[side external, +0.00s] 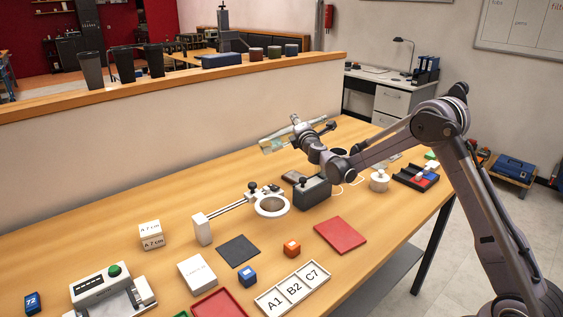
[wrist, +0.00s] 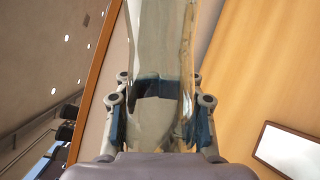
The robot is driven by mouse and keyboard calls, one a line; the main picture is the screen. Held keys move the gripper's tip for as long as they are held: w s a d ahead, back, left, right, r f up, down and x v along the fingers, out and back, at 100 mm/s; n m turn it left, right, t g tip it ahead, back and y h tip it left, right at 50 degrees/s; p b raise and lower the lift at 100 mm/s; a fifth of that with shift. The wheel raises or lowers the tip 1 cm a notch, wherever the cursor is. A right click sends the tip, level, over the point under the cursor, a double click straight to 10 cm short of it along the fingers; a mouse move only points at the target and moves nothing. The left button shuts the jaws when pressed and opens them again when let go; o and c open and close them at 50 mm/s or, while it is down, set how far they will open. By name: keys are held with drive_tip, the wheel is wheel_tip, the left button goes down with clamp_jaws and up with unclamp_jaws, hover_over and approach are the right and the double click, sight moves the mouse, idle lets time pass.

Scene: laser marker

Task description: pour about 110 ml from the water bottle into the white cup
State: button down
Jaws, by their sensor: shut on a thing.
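My gripper (side external: 300,133) is shut on the clear water bottle (wrist: 160,45) and holds it above the far part of the table. In the wrist view the bottle stands between the two blue-padded fingers, and its ends run out of sight. In the side view the bottle (side external: 273,144) is small, partly covered by the fingers, and looks strongly tilted. I cannot make out its water level or any stream. I cannot clearly identify the white cup; a small whitish round object with a knob (side external: 379,181) stands right of my gripper.
A clamp stand with a ring (side external: 271,205) and a dark box (side external: 312,191) stand below the arm. A red plate (side external: 340,235), a labelled tray (side external: 292,289) and small blocks lie nearer.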

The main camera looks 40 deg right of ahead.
idle(0.8)
drive_tip(key=shift+s+d+r+n+g+h, duration=0.15)
drive_tip(key=shift+s+d+n, duration=0.3)
drive_tip(key=shift+n, duration=1.7)
drive_tip(key=shift+s+d+n+g+h, duration=0.15)
drive_tip(key=shift+d+n, duration=0.45)
drive_tip(key=shift+n, duration=1.6)
drive_tip(key=shift+s+d+r+n+g, duration=0.1)
drive_tip(key=shift+s+d+n, duration=0.4)
drive_tip(key=shift+n, duration=1.65)
drive_tip(key=shift+w, duration=0.1)
